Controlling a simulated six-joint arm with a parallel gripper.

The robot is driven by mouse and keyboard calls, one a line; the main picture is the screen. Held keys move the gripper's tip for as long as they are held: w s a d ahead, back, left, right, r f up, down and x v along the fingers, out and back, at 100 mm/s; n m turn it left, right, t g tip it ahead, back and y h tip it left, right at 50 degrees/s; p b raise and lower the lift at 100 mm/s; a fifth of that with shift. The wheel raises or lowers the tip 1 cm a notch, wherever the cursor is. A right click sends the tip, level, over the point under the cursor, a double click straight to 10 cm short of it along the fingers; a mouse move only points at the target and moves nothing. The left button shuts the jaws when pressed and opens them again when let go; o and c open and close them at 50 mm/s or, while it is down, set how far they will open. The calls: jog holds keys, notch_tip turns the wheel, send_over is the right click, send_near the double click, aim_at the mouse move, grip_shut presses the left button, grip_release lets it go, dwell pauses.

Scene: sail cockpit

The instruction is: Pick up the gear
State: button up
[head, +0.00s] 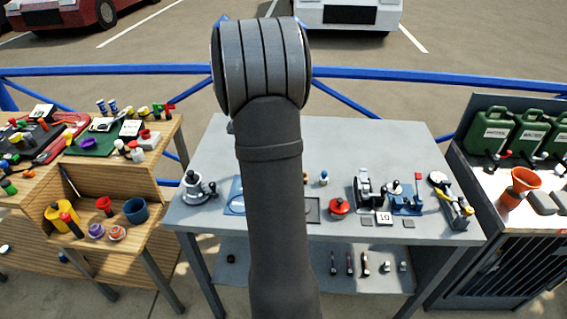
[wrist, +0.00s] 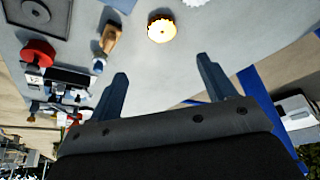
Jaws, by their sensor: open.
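A brass-coloured gear (wrist: 161,28) with a toothed rim lies on the grey tabletop, near the top centre of the wrist view. A second, white toothed piece (wrist: 195,2) is cut off at the top edge. My gripper (wrist: 162,66) is open and empty, its two dark blue fingers spread apart. In the picture, the brass gear appears beyond the fingertips, between their lines and apart from them. In the head view my arm covers the middle of the table, and I cannot make out the gripper or the brass gear there.
On the grey workbench (head: 400,145), a red round object (head: 339,206) stands right of my arm, with several small devices further right. The wrist view also shows a wooden-coloured piece (wrist: 112,38) left of the gear. The bench's back half is clear. A blue rail (head: 400,73) runs behind.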

jog(key=x, duration=0.8)
jog(key=shift+f, duration=0.25)
jog(key=shift+a+x, duration=0.15)
jog(key=shift+x, duration=1.15)
jog(key=shift+a+x, duration=0.2)
jog(key=shift+x, duration=1.1)
jog(key=shift+f, duration=0.1)
jog(key=c, duration=1.2)
